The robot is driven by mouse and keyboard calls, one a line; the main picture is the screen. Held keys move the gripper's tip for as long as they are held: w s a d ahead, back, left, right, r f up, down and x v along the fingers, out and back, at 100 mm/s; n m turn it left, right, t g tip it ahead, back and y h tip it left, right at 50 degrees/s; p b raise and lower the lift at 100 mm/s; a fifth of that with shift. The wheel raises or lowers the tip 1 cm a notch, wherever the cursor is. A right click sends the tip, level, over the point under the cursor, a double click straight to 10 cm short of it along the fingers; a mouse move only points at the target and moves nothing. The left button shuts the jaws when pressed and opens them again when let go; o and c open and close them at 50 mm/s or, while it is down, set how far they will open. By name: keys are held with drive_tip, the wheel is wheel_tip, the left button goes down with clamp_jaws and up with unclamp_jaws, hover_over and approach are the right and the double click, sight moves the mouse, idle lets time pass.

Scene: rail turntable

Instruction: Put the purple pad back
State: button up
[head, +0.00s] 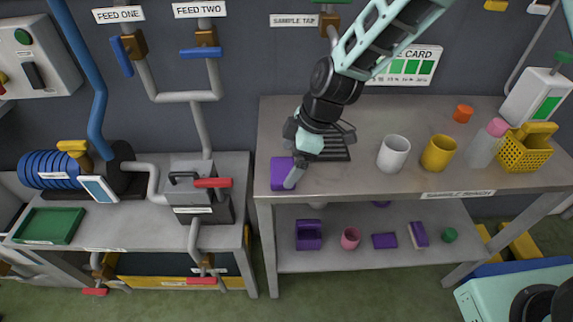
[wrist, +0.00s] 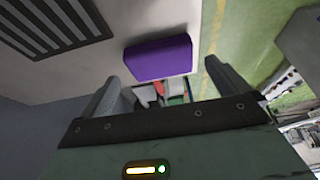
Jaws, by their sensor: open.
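A purple block (head: 282,172), which looks like the pad, sits at the left end of the sample bench (head: 370,183). My gripper (head: 294,178) is over that end of the bench, and a grey finger covers part of the block's right side in the head view. In the wrist view the purple block (wrist: 158,58) shows between and just beyond the two spread fingers (wrist: 163,72). The gripper is open with nothing held. Whether a finger touches the block cannot be told.
A slotted dark grate (head: 335,150) lies right of the block. A white cup (head: 393,154) and a yellow cup (head: 439,154) stand farther right. The lower shelf (head: 340,260) holds a purple box (head: 309,235), a pink cup (head: 350,238) and flat purple pieces (head: 384,240).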

drive_tip(key=v, duration=0.9)
drive_tip(key=s+d+r+m+h, duration=0.1)
drive_tip(key=s+d+m, duration=0.1)
drive_tip(key=s, duration=0.6)
drive_tip(key=s+d+r+m+h, duration=0.1)
drive_tip(key=s+m, duration=0.3)
drive_tip(key=s, duration=0.4)
drive_tip(key=s+d+r+m+h, duration=0.1)
drive_tip(key=s+d+r+m, duration=0.1)
drive_tip(key=s, duration=0.6)
drive_tip(key=shift+d+r+m+h+b, duration=0.4)
drive_tip(key=shift+d+m+b, duration=0.05)
drive_tip(key=shift+d+m, duration=0.5)
drive_tip(key=shift+a, duration=0.2)
